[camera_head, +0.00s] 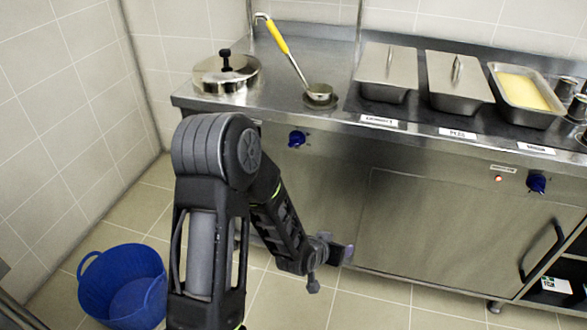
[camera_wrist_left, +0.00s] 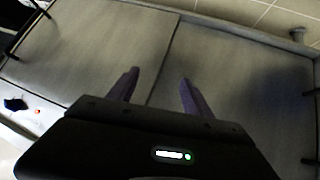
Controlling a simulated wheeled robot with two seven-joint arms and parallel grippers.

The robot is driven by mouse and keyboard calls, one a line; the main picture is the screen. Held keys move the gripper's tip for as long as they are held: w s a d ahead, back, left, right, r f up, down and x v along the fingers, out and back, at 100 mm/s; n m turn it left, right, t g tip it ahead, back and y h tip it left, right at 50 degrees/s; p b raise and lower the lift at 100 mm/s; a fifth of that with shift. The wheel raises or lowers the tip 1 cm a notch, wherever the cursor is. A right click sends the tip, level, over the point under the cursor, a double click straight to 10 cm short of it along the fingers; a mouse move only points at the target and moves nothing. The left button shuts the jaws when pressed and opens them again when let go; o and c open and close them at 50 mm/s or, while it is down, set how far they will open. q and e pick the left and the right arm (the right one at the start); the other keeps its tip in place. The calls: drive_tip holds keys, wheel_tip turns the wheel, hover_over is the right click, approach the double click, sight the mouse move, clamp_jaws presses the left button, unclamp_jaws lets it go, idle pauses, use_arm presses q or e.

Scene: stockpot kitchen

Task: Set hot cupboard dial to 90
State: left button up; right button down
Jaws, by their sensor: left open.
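The hot cupboard (camera_head: 440,225) is a steel cabinet under the counter. A blue dial (camera_head: 537,183) sits at the right of its upper front, beside a small lit red lamp (camera_head: 498,178). The dial also shows at the left edge of the left wrist view (camera_wrist_left: 14,104); its setting is too small to read. My left gripper (camera_head: 342,252) is low in front of the cabinet, well left of and below the dial. In the left wrist view its two fingers (camera_wrist_left: 159,76) are apart with nothing between them. My right gripper is not in view.
A second blue dial (camera_head: 297,139) is further left on the front. A black door handle (camera_head: 543,250) projects below the right dial. Lidded pans (camera_head: 387,68), a yellow-filled pan (camera_head: 523,90), a ladle (camera_head: 319,93) and a lidded pot (camera_head: 226,74) stand above. A blue tub (camera_head: 122,285) is on the floor.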

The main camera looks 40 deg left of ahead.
use_arm(q)
drive_tip(key=w+a+r+t+y+b, duration=0.2)
drive_tip(key=w+a+r+b, duration=0.1)
drive_tip(key=a, duration=0.3)
drive_tip(key=w+a+r+t+y+b, duration=0.1)
drive_tip(key=w+a+r+t+b, duration=0.1)
drive_tip(key=w+a+r+b, duration=0.3)
drive_tip(key=n+t+y+b, duration=0.1)
drive_tip(key=t+y+b, duration=0.1)
drive_tip(key=t+y, duration=0.1)
approach(293, 146)
drive_tip(key=w, duration=0.2)
drive_tip(key=shift+a+p, duration=0.3)
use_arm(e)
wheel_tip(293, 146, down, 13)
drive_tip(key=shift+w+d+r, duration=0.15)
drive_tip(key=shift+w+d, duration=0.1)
use_arm(q)
drive_tip(key=shift+w+f, duration=0.1)
drive_tip(key=shift+b+x, duration=0.5)
drive_tip(key=shift+x, duration=3.45)
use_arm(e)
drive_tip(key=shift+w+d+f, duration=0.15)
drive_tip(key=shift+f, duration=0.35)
use_arm(q)
drive_tip(key=shift+c, duration=0.5)
clamp_jaws()
